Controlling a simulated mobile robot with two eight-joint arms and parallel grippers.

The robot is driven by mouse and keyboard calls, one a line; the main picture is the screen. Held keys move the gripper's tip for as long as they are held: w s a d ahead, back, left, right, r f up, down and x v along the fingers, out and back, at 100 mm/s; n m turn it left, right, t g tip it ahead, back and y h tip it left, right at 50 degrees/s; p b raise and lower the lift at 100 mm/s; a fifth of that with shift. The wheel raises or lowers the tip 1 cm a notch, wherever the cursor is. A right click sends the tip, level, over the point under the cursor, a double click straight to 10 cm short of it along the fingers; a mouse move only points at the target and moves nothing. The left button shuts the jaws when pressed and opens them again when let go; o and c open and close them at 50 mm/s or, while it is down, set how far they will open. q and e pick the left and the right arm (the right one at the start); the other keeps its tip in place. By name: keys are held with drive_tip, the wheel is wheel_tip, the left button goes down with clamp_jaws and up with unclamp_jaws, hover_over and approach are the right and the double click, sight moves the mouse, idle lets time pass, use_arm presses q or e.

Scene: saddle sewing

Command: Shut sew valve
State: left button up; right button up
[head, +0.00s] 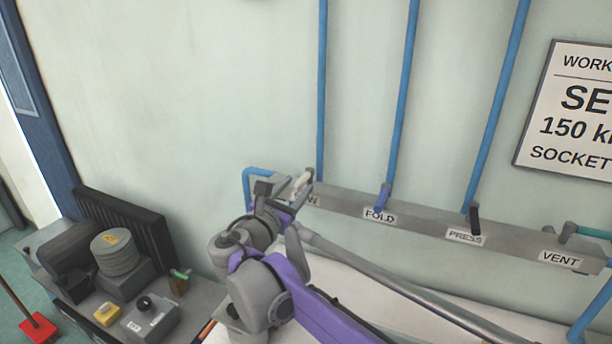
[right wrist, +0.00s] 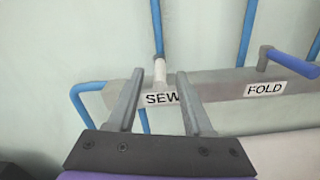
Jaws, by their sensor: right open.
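The sew valve's pale handle (right wrist: 159,72) shows in the right wrist view, above the SEW label (right wrist: 160,98) on the grey manifold bar. It appears in line with the blue pipe above it. My right gripper (right wrist: 160,78) is open, with one finger on each side of the handle in the picture. I cannot tell whether either finger touches it. In the head view my right gripper (head: 284,192) is at the bar's left end and covers most of the SEW label. My left gripper is not in view.
The bar also carries the blue FOLD handle (head: 383,196), the black PRESS handle (head: 474,220) and the green VENT handle (head: 580,231). Blue pipes (head: 400,100) run up the wall. A bench with machine parts (head: 125,260) stands at lower left. Open air lies before the wall.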

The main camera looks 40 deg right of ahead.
sight(308, 174)
drive_tip(key=x, duration=0.5)
drive_tip(key=shift+w+d, duration=0.2)
drive_tip(key=shift+d, duration=0.15)
clamp_jaws()
idle(1.1)
